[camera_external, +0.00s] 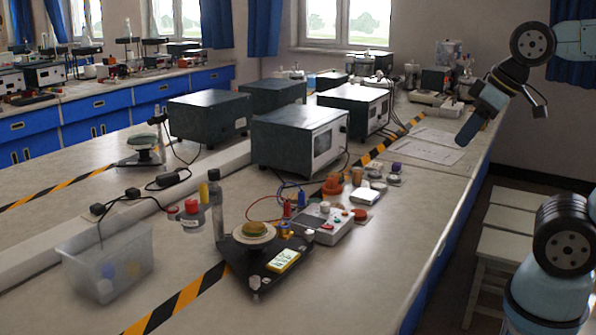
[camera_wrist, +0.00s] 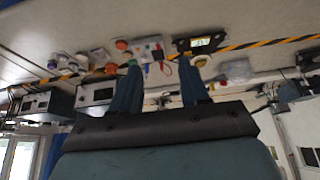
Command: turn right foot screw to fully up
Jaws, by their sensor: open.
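A black instrument base (camera_external: 285,262) stands on the near bench, with a round pale disc on top and a lit yellow-green display. A small pale foot screw (camera_external: 254,283) shows at its front corner; another small white knob (camera_external: 309,235) shows by its right corner. I cannot tell how high either screw is set. In the wrist view the base (camera_wrist: 184,45) shows small and upside down, far beyond the fingers. My gripper (camera_external: 468,132) is high at the right, well away from the base. In the wrist view its two blue fingers (camera_wrist: 157,62) are apart with nothing held.
A control box (camera_external: 325,222) with red knobs, wires and small parts sits behind the base. A dark bottle (camera_external: 216,205) and a clear bin (camera_external: 105,262) stand left. Several metal-cased boxes (camera_external: 300,140) fill the middle. The bench's right edge strip is clear; stools (camera_external: 500,235) stand beside it.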

